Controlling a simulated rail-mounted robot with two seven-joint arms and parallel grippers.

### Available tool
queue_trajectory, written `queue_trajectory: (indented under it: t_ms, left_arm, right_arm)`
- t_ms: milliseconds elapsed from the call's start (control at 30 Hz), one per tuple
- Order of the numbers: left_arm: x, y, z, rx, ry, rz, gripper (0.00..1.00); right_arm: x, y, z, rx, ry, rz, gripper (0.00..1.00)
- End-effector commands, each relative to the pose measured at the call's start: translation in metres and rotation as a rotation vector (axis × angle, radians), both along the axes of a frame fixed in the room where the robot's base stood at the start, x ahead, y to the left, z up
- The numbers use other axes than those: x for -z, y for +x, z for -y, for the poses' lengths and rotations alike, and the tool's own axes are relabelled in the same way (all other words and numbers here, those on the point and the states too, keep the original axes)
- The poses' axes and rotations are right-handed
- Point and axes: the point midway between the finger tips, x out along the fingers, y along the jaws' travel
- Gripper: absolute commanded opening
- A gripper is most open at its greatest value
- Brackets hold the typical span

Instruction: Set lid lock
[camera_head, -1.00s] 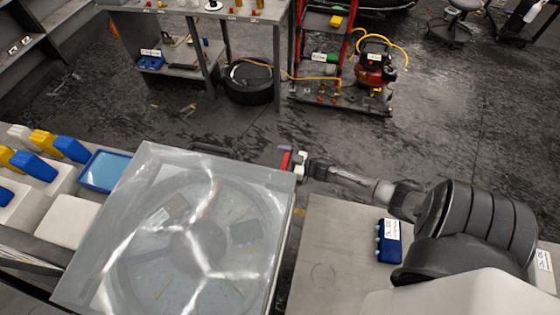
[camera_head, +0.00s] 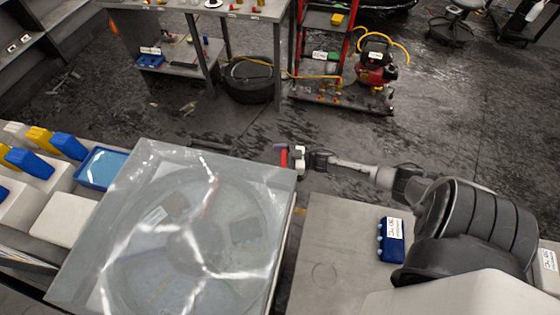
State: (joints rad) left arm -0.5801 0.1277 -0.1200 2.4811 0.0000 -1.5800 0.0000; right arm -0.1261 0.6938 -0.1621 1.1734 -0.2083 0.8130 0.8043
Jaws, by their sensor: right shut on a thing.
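A large square machine with a clear lid (camera_head: 190,235) fills the lower left of the head view; a round drum shows through the lid, which looks closed. My right gripper (camera_head: 290,157) is at the lid's far right corner, at the end of my arm coming from the right. It is shut on a small red piece (camera_head: 283,157), which I take to be the lid lock; whether the piece touches the lid I cannot tell. The fingers are small and partly hidden. My left gripper is not in view.
A grey table (camera_head: 335,235) stands right of the machine, with a blue labelled box (camera_head: 391,240) on it. Open floor (camera_head: 340,130) lies beyond the machine.

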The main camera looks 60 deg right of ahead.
Motion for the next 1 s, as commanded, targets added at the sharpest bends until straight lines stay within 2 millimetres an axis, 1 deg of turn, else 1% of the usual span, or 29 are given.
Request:
queue_trajectory:
  t_ms: [33, 200, 333, 600, 633, 700, 1000]
  left_arm:
    - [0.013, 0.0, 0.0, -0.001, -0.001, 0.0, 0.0]
    - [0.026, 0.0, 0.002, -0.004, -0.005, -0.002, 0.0]
    - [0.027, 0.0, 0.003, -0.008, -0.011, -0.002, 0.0]
    - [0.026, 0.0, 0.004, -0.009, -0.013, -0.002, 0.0]
    - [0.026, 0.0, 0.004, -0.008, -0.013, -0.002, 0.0]
    - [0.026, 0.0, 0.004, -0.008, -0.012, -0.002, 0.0]
    - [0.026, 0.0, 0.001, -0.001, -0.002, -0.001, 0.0]
  right_arm:
    - [0.005, 0.002, 0.0, -0.048, -0.007, 0.005, 0.51]
    - [0.003, 0.004, -0.004, -0.163, -0.005, 0.004, 0.51]
    - [0.0, 0.003, -0.006, -0.194, -0.003, 0.002, 0.5]
    - [0.0, 0.003, -0.006, -0.195, -0.003, 0.001, 0.51]
    - [0.0, 0.003, -0.006, -0.195, -0.003, 0.001, 0.95]
    - [0.0, 0.003, -0.006, -0.195, -0.003, 0.001, 1.0]
    - [0.0, 0.003, -0.006, -0.194, -0.001, 0.001, 1.0]
